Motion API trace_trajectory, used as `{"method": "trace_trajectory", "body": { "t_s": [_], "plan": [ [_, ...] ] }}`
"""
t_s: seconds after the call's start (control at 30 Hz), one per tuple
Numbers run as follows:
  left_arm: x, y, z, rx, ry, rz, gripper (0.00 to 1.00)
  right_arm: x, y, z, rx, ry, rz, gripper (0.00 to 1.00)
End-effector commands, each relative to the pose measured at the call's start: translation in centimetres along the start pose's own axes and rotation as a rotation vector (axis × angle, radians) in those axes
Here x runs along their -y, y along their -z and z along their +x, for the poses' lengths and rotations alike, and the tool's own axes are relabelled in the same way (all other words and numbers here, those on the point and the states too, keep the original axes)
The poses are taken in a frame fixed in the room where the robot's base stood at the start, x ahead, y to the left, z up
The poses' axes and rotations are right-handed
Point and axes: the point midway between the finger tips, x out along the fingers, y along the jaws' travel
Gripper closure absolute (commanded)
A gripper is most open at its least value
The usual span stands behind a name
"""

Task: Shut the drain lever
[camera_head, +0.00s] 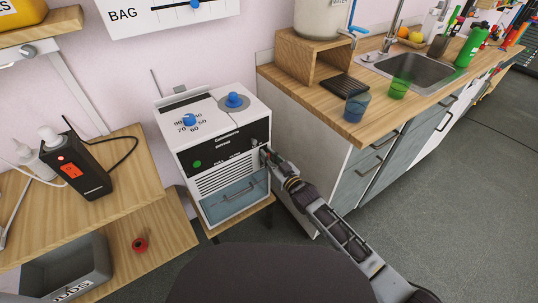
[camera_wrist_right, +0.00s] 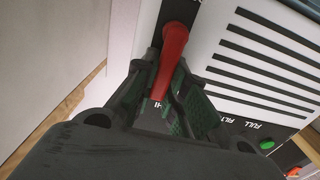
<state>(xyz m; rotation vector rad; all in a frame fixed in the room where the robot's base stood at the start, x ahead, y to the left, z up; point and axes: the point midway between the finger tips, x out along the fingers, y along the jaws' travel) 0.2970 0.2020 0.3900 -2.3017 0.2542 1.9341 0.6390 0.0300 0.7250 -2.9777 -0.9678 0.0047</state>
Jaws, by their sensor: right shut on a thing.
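The white machine (camera_head: 238,139) with blue knobs and a louvred front stands on a low wooden stand. Its red drain lever (camera_wrist_right: 174,45) shows in the right wrist view, on a dark strip beside the louvres. My right gripper (camera_head: 266,157) is at the right edge of the machine's front. In the right wrist view the gripper (camera_wrist_right: 165,78) has its fingers on both sides of the red lever's free end and is shut on it. The lever is hidden by the gripper in the head view. My left gripper is not in view.
A wooden counter (camera_head: 316,103) with a sink (camera_head: 415,72), a blue cup (camera_head: 356,106) and a green cup (camera_head: 399,88) is to the right. A wooden shelf (camera_head: 130,178) with a black device (camera_head: 76,164) is to the left. Grey floor is open at the right.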

Motion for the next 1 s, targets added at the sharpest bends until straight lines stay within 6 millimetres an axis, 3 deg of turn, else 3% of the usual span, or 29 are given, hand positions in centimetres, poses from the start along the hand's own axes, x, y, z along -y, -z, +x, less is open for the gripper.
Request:
{"method": "trace_trajectory", "body": {
  "t_s": [0.6, 0.63, 0.77, 1.0],
  "plan": [
    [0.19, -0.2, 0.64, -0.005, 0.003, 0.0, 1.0, 0.17, -0.34, -0.08, 0.006, 0.0, -0.028, 1.0],
    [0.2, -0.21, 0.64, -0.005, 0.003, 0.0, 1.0, 0.17, -0.35, -0.09, 0.006, 0.0, -0.028, 0.83],
    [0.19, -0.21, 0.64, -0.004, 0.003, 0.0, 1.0, 0.16, -0.26, -0.06, 0.004, 0.0, -0.027, 0.66],
    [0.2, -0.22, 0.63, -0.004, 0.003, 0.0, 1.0, 0.13, -0.11, -0.02, 0.002, 0.0, -0.027, 0.64]
  ]
}}
